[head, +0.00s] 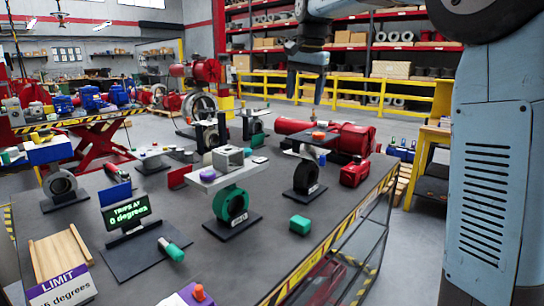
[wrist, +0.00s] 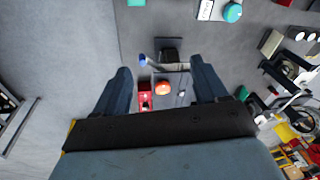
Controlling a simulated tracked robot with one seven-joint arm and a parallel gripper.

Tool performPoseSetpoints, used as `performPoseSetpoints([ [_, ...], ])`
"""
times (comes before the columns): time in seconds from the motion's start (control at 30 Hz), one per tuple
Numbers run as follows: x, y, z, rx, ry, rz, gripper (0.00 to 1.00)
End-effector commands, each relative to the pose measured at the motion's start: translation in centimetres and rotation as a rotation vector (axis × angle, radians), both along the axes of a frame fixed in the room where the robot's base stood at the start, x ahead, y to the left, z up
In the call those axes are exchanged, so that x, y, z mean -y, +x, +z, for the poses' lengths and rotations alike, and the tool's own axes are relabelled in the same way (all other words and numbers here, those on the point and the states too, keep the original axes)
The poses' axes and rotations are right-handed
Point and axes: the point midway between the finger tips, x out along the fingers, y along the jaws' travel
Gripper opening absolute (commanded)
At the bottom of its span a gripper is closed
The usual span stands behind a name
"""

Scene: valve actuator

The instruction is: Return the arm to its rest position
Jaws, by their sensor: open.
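My gripper (head: 307,94) hangs from my blue-grey arm at the upper middle of the head view, fingers pointing down. It is above the right-hand valve stand (head: 306,178), with a clear gap below the fingertips. In the wrist view my gripper (wrist: 161,70) has its two dark fingers wide apart with nothing held. Between and beyond them shows an orange-red knob (wrist: 162,88). In the head view an orange knob (head: 318,135) sits on the plate on top of that valve stand. The upper part of my arm is cut off by the picture's top edge.
The grey workbench (head: 265,240) carries several valve stands, a green-ringed valve (head: 231,204), a teal block (head: 300,223) and a "0 degrees" display (head: 126,213). A large red actuator (head: 345,136) lies beyond the gripper. Yellow railing (head: 385,90) and shelves stand behind.

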Motion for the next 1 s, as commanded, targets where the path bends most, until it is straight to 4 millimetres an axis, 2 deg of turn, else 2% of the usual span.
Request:
performPoseSetpoints([
  [0.03, 1.3, -1.5, 0.1, 0.015, -0.001, 0.013, 0.72],
  [0.2, 4.5, -6.0, -0.4, 0.066, -0.01, 0.076, 0.72],
  [0.47, 8.6, -13.3, -2.6, 0.145, -0.041, 0.171, 0.72],
  [0.77, 12.1, -21.9, -7.2, 0.233, -0.101, 0.279, 0.72],
  [1.0, 13.9, -28.2, -12.2, 0.295, -0.167, 0.365, 0.72],
])
